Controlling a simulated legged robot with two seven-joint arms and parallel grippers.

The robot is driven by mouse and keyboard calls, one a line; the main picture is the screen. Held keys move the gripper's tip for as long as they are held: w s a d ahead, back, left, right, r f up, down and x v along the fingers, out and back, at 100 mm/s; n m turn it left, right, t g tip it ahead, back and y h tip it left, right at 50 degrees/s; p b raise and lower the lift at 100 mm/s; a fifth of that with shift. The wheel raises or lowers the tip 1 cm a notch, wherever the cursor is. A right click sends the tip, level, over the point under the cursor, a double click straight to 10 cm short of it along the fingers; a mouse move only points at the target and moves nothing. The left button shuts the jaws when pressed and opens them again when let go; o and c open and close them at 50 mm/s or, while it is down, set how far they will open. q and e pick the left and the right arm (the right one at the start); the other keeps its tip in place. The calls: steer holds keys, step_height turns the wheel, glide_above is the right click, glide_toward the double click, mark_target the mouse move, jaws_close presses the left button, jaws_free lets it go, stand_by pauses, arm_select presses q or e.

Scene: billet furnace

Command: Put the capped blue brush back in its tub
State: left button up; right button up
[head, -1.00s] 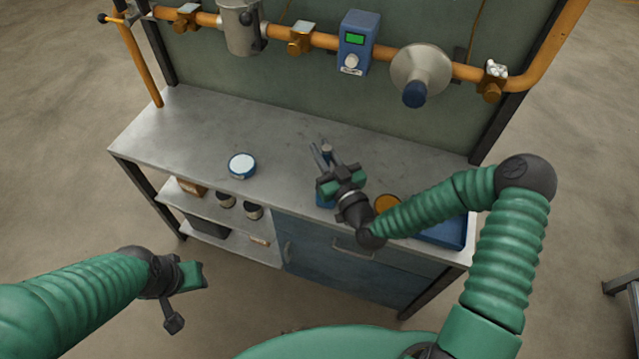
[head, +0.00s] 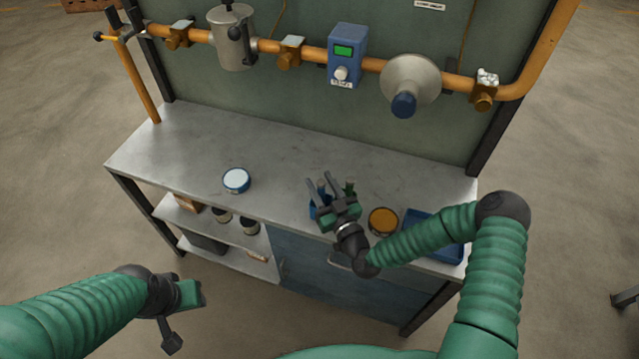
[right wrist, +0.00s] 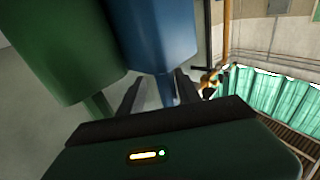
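My right gripper (head: 320,183) is over the front middle of the bench. Its fingers stand apart on either side of the blue-capped brush (head: 320,190). In the right wrist view the brush's blue cap (right wrist: 155,35) is above the fingers, and its narrow stem is between them with a gap showing beside it. A green-capped brush (head: 350,188) is just to the right; it also shows in the right wrist view (right wrist: 65,50). The blue tub (head: 316,212) is partly hidden by the gripper, so the brush's foot is hidden. My left gripper (head: 186,305) is off the bench; its finger gap is unclear.
An orange-topped tin (head: 383,221) and a blue tray (head: 420,222) are right of the gripper. A white-topped tin (head: 236,180) is to the left. The orange pipe (head: 300,50) with its fittings runs behind. The back of the bench top (head: 270,140) is clear.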

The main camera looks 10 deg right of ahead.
steer(key=shift+a+r, duration=0.15)
steer(key=shift+r, duration=0.05)
steer(key=shift+s+a, duration=0.1)
steer(key=shift+s, duration=0.1)
steer(key=v, duration=1.1)
steer(key=shift+s, duration=0.3)
stand_by(0.5)
